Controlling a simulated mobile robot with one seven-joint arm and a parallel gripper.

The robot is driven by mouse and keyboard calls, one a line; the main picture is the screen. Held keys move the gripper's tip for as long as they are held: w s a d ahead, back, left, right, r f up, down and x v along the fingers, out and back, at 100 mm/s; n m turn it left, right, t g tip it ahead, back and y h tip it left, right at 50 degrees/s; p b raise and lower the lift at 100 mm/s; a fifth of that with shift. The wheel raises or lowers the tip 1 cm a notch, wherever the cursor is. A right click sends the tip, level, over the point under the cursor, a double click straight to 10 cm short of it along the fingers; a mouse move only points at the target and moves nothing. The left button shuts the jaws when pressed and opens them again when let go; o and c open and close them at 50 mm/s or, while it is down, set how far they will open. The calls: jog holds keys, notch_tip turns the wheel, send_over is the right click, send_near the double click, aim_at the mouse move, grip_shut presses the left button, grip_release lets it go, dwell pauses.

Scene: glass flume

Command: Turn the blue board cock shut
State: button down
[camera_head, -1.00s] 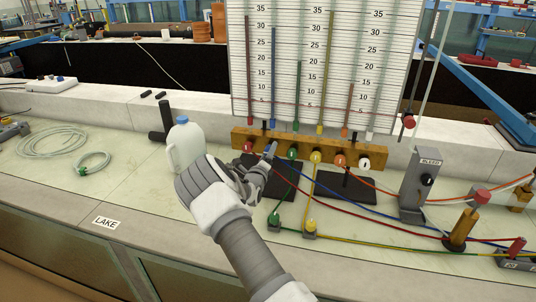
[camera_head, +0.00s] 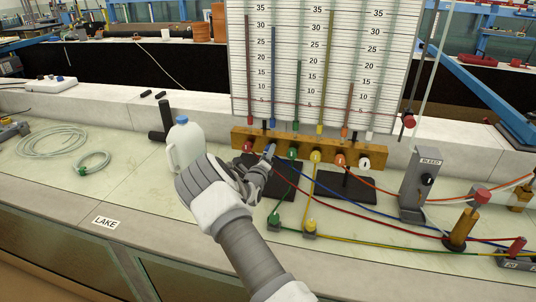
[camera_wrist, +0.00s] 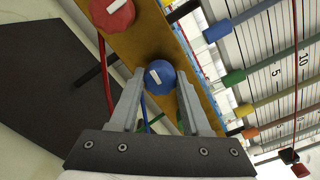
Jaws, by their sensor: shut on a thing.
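The blue board cock (camera_wrist: 160,78) is a round blue knob with a white mark, on the yellow-brown wooden rail (camera_wrist: 147,40). In the wrist view it sits between the two fingertips of my gripper (camera_wrist: 159,82), which is shut on it. The white mark slants differently from the mark on the neighbouring red cock (camera_wrist: 112,14). In the head view my gripper (camera_head: 262,166) reaches the rail (camera_head: 377,180) from the front left and mostly hides the blue cock.
Green (camera_head: 293,153), yellow (camera_head: 316,156), orange (camera_head: 340,160) and white (camera_head: 364,164) cocks follow along the rail. The gauge board (camera_head: 320,90) rises behind. A milky jug (camera_head: 186,145) stands close left of my gripper. Coloured hoses cross the bench at right.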

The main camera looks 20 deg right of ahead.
jog(key=m+b, duration=1.3)
jog(key=m, duration=0.4)
jog(key=shift+r+m, duration=0.1)
jog(key=shift+m, duration=0.2)
dwell(0.4)
jog(key=shift+c, duration=1.9)
grip_release()
jog(key=v, duration=1.7)
jog(key=shift+s+p, duration=0.25)
jog(key=shift+p, duration=0.1)
